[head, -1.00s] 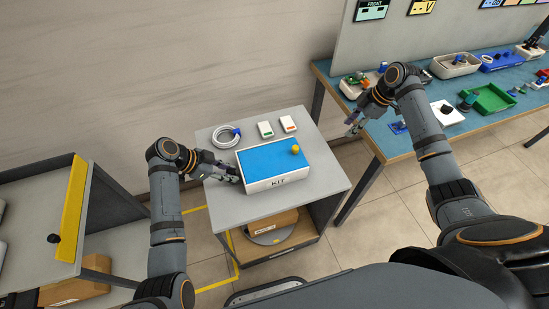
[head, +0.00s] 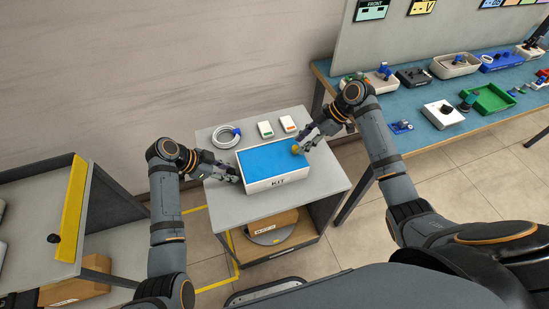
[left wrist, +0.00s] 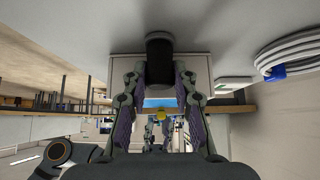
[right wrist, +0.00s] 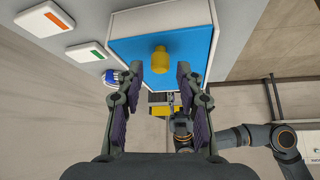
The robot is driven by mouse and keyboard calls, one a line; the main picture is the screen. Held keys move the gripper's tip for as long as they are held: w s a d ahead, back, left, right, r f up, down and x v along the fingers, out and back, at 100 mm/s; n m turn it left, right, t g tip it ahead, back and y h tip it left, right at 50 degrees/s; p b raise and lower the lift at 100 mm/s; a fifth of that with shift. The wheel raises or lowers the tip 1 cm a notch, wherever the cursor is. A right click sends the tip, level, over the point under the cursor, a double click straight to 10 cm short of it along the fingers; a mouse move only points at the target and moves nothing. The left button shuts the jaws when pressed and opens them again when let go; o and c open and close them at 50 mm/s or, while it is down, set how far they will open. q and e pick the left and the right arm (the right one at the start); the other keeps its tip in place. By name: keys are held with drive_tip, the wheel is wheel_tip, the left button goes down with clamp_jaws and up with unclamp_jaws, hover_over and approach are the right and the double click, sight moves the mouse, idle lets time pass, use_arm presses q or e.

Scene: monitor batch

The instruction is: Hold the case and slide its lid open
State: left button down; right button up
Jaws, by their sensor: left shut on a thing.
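The case (head: 279,182) is a white box marked KIT with a blue sliding lid (head: 268,158), which looks shut. A yellow knob (head: 295,149) stands on the lid near its right end; it also shows in the right wrist view (right wrist: 160,60). My left gripper (head: 236,177) is at the case's left side, shut on a black handle (left wrist: 160,62) that sticks out of that side. My right gripper (head: 302,144) is open, with its fingertips either side of the knob in the right wrist view; I cannot tell whether they touch it.
The case sits on a small grey table (head: 230,207). Behind it lie a coiled white cable (head: 226,136), a green-marked white box (head: 265,129) and an orange-marked one (head: 288,124). A blue-topped bench (head: 410,140) with trays stands right. A shelf with a yellow edge (head: 70,210) stands left.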

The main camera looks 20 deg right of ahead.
drive_tip(key=shift+x, duration=1.1)
clamp_jaws()
drive_tip(key=w+d, duration=0.1)
drive_tip(key=d, duration=1.5)
drive_tip(key=shift+d, duration=0.35)
idle(1.0)
drive_tip(key=shift+w+d, duration=0.1)
drive_tip(key=shift+d, duration=0.2)
idle(0.4)
drive_tip(key=shift+o, duration=1.2)
unclamp_jaws()
drive_tip(key=v, duration=1.2)
